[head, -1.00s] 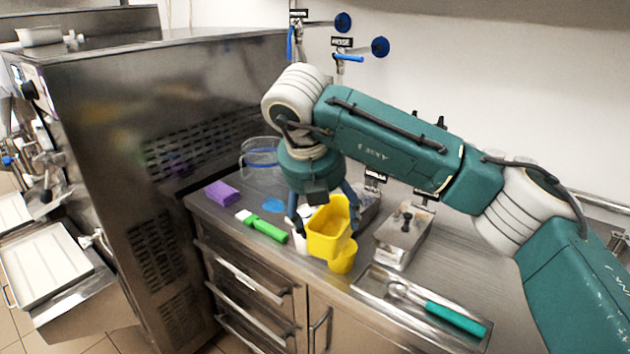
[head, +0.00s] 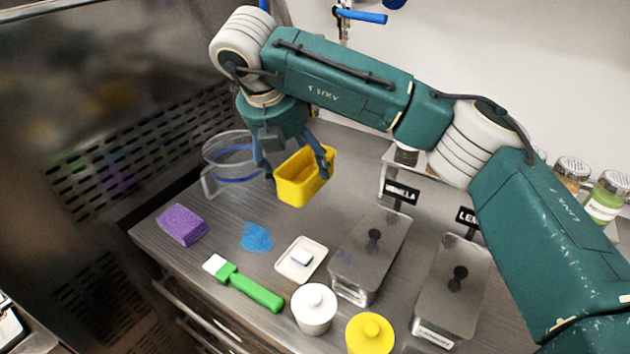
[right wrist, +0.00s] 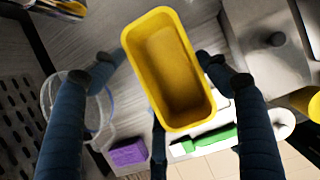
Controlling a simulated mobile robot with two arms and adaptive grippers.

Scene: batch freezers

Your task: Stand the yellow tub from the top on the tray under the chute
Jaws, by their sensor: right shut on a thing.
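The yellow tub (head: 302,180) is a small, open, rectangular container. It is held above the back of the steel worktop, slightly tilted, just right of a clear jug. The chute cannot be made out now. A pale tray-like edge (head: 8,322) shows at the lower left corner, too cut off to identify. My left gripper is not in view.
On the worktop (head: 190,262) stand the clear jug (head: 222,178), a purple sponge (head: 182,224), a green-handled brush (head: 250,290), a white lidded tub (head: 313,310), a yellow lidded tub (head: 370,335) and steel lidded containers (head: 368,262). A steel machine (head: 80,130) walls off the left.

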